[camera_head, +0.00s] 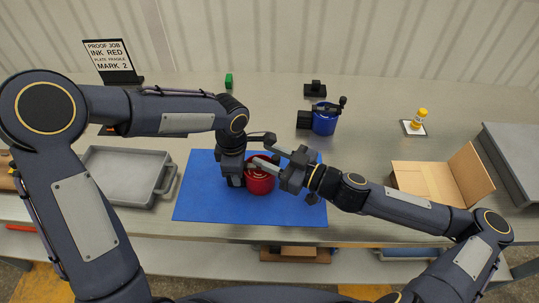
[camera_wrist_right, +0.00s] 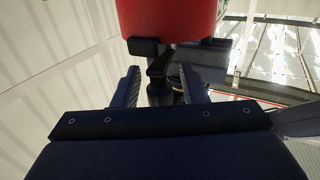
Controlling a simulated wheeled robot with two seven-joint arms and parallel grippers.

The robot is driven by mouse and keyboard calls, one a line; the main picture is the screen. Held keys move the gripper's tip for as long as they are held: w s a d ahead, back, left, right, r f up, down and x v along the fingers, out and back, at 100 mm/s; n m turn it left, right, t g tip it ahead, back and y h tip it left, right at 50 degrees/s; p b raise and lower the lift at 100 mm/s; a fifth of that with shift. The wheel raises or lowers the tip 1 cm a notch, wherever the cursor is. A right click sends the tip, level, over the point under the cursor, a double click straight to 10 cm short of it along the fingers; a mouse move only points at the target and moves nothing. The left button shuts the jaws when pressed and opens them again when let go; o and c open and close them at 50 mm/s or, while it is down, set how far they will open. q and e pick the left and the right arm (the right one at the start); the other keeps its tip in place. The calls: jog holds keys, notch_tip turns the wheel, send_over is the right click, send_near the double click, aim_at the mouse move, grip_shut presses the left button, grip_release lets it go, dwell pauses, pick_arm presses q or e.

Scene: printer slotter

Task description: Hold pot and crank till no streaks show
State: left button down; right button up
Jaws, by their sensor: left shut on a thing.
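A red pot (camera_head: 261,182) stands on a blue mat (camera_head: 205,202), partly covered by both grippers in the head view. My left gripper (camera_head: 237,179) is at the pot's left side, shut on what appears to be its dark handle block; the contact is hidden. My right gripper (camera_head: 264,151) reaches in from the right over the pot's top. In the right wrist view the red pot (camera_wrist_right: 168,20) is at the top, and its black crank (camera_wrist_right: 158,68) comes down between the spread fingers of my right gripper (camera_wrist_right: 160,82), with gaps on both sides. No streaks can be made out.
A blue pot (camera_head: 325,122) with a crank stands behind the mat. A grey tray (camera_head: 128,155) is at left, an open cardboard box (camera_head: 425,180) at right. A sign (camera_head: 108,58) reading "INK RED" and "MARK 2" stands back left. A yellow item (camera_head: 420,117) stands back right.

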grip_shut()
jog(key=shift+s+f+t, duration=0.1)
jog(key=shift+t, duration=0.2)
